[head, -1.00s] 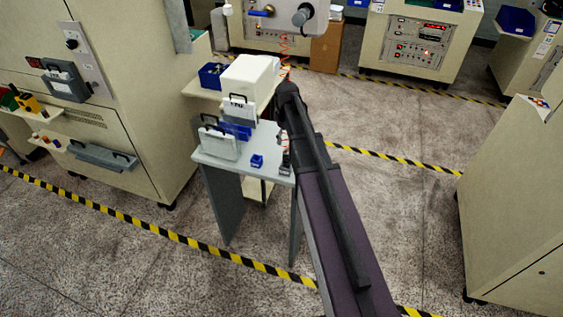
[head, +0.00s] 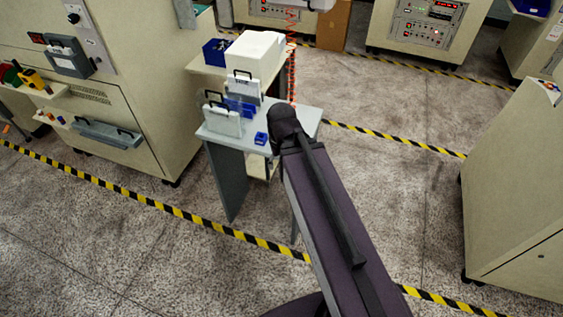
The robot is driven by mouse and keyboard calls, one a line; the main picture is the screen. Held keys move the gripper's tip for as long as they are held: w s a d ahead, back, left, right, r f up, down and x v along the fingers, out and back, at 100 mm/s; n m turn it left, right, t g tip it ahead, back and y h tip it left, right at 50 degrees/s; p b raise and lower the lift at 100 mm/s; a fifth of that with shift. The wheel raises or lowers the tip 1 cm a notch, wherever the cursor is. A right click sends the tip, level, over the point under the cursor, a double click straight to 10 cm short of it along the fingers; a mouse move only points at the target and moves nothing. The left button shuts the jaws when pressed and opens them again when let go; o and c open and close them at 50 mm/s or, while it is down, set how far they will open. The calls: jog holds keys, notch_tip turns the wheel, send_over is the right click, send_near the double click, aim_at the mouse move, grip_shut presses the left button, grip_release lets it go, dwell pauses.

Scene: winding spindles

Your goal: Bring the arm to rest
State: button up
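My arm (head: 325,215) reaches up from the bottom right of the head view. Its dark purple link ends in a black joint (head: 286,125) in front of the small grey table (head: 312,118). My gripper does not show in this view. Whether it holds anything cannot be seen.
The table carries a clear case (head: 222,120) and a small blue bin (head: 261,138). A white box (head: 256,55) stands behind it. Beige machines stand at the left (head: 120,120) and right (head: 520,180). Open floor (head: 400,190) lies between the table and the right machine.

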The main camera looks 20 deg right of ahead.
notch_tip(320, 180, down, 7)
jog(key=b, duration=0.7)
jog(key=shift+f, duration=0.15)
dwell(1.0)
